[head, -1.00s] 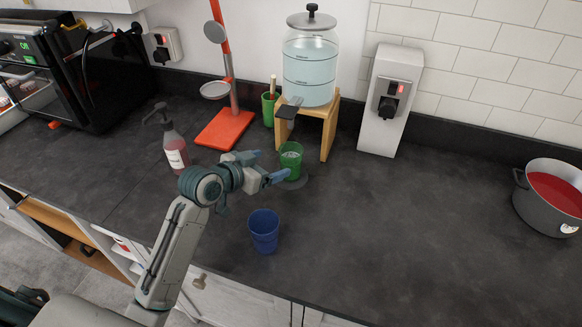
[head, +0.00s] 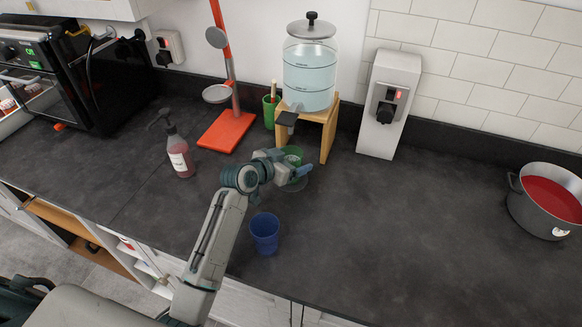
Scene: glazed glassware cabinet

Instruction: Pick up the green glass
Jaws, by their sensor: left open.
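The green glass (head: 294,153) stands on the dark counter, just in front of the wooden stand of the water dispenser. My right gripper does not show.
A blue cup (head: 265,233) stands in front of my left gripper. The water dispenser (head: 310,70) on its wooden stand (head: 328,130) is close behind. A soap bottle (head: 179,155) and a red-based stand (head: 227,131) are to the left. A pot (head: 520,205) is far right; the counter between is clear.

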